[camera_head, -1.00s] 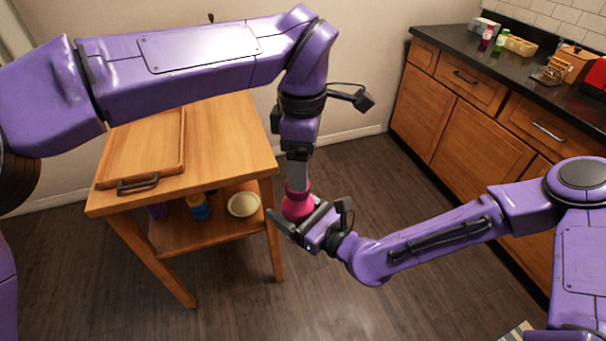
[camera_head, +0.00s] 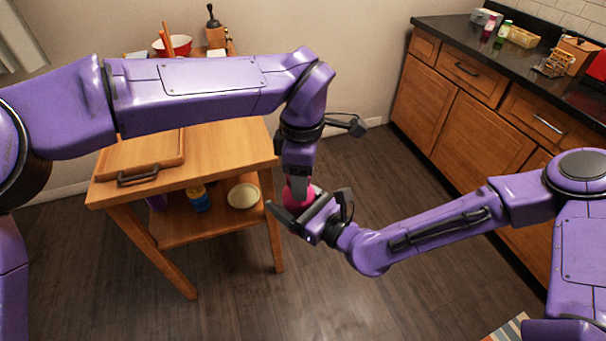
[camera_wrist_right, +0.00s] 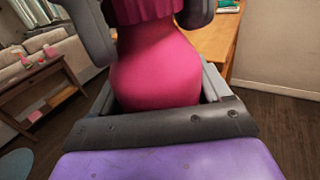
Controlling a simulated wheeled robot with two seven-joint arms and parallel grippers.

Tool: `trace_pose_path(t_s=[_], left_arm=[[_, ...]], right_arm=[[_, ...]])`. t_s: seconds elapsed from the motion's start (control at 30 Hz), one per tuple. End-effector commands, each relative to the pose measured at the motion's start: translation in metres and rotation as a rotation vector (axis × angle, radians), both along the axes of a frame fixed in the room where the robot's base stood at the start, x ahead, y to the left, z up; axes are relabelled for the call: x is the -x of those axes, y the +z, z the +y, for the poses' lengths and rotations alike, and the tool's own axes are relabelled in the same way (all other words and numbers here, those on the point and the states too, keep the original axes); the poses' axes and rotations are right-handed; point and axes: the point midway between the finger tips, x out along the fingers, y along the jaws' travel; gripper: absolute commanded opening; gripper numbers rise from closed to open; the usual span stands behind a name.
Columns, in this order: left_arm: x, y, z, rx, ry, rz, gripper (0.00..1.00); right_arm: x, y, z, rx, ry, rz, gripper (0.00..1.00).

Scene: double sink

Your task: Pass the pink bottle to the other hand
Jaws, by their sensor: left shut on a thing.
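The pink bottle (camera_head: 299,190) hangs between my two grippers in the head view. My left gripper (camera_head: 299,178) points down and is shut on its upper part. My right gripper (camera_head: 305,205) is open, with its fingers spread to either side of the bottle's lower body. In the right wrist view, the bottle's rounded pink body (camera_wrist_right: 165,70) fills the middle, close in front of the right palm. Its base and top are out of sight there.
A wooden table (camera_head: 225,150) with a tray (camera_head: 140,160) stands behind at left. Its shelf holds a pale bowl (camera_head: 243,196) and a blue jar (camera_head: 199,200). A dark counter (camera_head: 470,40) runs along the right. The floor below the grippers is clear.

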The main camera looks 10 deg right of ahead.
Motion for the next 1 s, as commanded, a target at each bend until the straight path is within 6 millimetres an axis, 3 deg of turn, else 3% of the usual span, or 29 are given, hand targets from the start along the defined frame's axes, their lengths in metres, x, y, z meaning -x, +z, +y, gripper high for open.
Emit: trace_pose_path(t_s=[0.03, 0.07, 0.37, 0.6, 0.77, 0.87, 0.97, 1.0], left_arm=[[-0.002, 0.001, 0.000, 0.002, 0.001, -0.006, 0.14], [-0.002, 0.001, 0.000, 0.002, 0.001, -0.006, 0.14], [-0.001, 0.001, 0.000, 0.001, 0.001, -0.004, 0.13], [-0.001, 0.001, 0.000, 0.001, 0.001, -0.003, 0.13], [-0.001, 0.001, 0.000, 0.001, 0.001, -0.003, 0.13], [-0.001, 0.000, 0.000, 0.001, 0.001, -0.003, 0.13], [-0.001, 0.000, 0.000, 0.001, 0.001, -0.003, 0.13], [-0.001, 0.000, 0.000, 0.001, 0.001, -0.003, 0.13]], right_arm=[[0.002, 0.000, 0.002, 0.001, 0.007, -0.001, 0.93], [0.002, 0.000, 0.002, 0.000, 0.007, 0.000, 1.00], [0.006, 0.000, -0.005, 0.000, 0.002, 0.001, 1.00], [0.041, 0.001, -0.036, -0.002, 0.001, 0.002, 1.00], [0.055, 0.000, -0.047, 0.003, 0.005, 0.001, 1.00], [0.063, -0.016, -0.045, 0.063, 0.013, 0.015, 1.00], [0.078, -0.056, -0.041, 0.230, 0.034, 0.046, 1.00], [0.087, -0.078, -0.040, 0.327, 0.052, 0.059, 1.00]])
